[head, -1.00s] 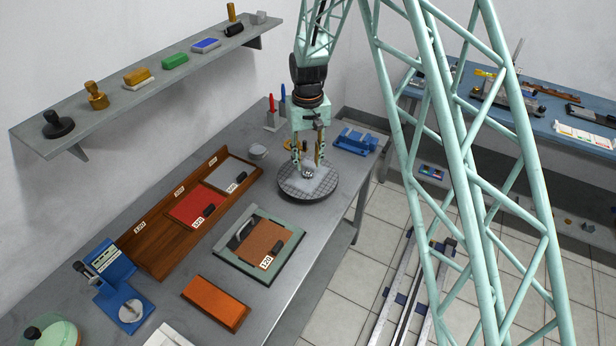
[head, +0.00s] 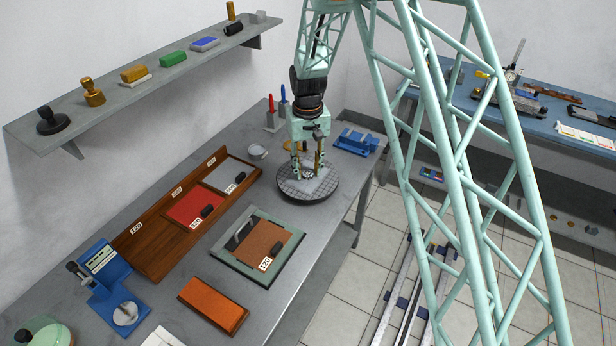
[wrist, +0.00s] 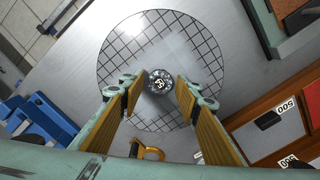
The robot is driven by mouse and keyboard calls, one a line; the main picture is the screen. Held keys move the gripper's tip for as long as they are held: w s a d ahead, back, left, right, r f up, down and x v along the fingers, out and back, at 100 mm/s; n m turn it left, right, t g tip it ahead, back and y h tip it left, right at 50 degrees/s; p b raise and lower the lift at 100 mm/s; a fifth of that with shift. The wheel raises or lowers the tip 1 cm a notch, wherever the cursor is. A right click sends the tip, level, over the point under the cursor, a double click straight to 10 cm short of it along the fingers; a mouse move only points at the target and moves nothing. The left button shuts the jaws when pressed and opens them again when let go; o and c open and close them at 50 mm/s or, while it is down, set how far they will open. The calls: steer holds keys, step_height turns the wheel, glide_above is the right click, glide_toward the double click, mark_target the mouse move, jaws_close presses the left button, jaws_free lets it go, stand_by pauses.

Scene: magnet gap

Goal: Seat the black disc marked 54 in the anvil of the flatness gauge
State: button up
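The plate (head: 300,197) also shows in the head view, on the grey bench. My gripper (wrist: 160,92) points down over the plate with one finger on each side of the disc and a narrow gap visible to each. In the head view my gripper (head: 309,176) is low over the plate and hides the disc. A blue stand, seemingly the flatness gauge (head: 101,262), stands at the bench's near left; its round silver anvil (head: 125,312) looks empty.
A wooden rack (head: 150,243) with red and grey pads stands along the wall. A green-framed brown pad (head: 262,243) and an orange block (head: 213,304) lie between plate and gauge. A blue fixture (head: 355,142) and red and blue pens (head: 271,108) stand behind. A shelf (head: 120,97) overhangs the bench.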

mark_target(308, 173)
steer(key=shift+c, duration=0.9)
steer(key=c, duration=0.5)
steer(key=shift+c, duration=0.2)
steer(key=shift+r, duration=0.1)
steer(key=shift+r+p, duration=0.9)
steer(key=shift+r, duration=1.5)
